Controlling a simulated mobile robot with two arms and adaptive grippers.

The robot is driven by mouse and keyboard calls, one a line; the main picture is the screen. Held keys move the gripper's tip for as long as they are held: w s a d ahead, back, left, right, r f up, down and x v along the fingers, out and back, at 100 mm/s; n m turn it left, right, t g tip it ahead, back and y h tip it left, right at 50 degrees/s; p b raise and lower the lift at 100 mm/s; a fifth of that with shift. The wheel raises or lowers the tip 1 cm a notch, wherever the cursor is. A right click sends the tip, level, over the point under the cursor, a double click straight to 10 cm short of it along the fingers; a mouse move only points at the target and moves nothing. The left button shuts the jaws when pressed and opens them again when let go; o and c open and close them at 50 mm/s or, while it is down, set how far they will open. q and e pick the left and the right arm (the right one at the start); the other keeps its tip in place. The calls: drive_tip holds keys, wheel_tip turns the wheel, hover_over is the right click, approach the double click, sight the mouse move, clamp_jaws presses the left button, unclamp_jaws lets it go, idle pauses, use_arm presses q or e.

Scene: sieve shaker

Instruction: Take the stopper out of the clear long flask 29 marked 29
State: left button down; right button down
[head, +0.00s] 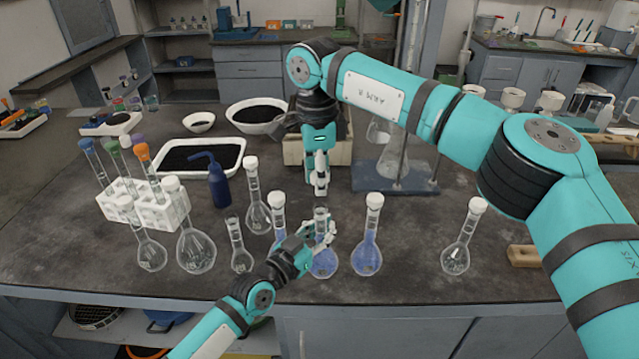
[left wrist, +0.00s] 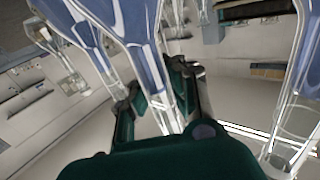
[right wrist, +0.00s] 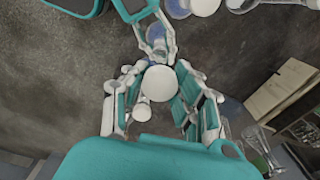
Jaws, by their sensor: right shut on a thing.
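A clear long-necked flask with blue liquid (head: 323,262) stands upright near the bench's front edge, its neck top uncovered. Its marking is too small to read. My left gripper (head: 318,238) has its fingers around the neck; in the left wrist view the neck (left wrist: 160,105) passes between them, but I cannot tell whether they grip it. My right gripper (head: 319,185) points down above the neck, apart from it, shut on a white stopper. The round stopper (right wrist: 159,82) shows between its fingers in the right wrist view. The flask is partly hidden by my left gripper.
Stoppered flasks with blue liquid stand close on the right (head: 368,248) and left (head: 279,222). Several clear flasks, a white tube rack (head: 140,208) and a blue wash bottle (head: 219,182) are further left. Another clear flask (head: 458,255) stands at right. A stand base (head: 395,183) lies behind.

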use_arm(q)
drive_tip(key=c, duration=1.4)
unclamp_jaws()
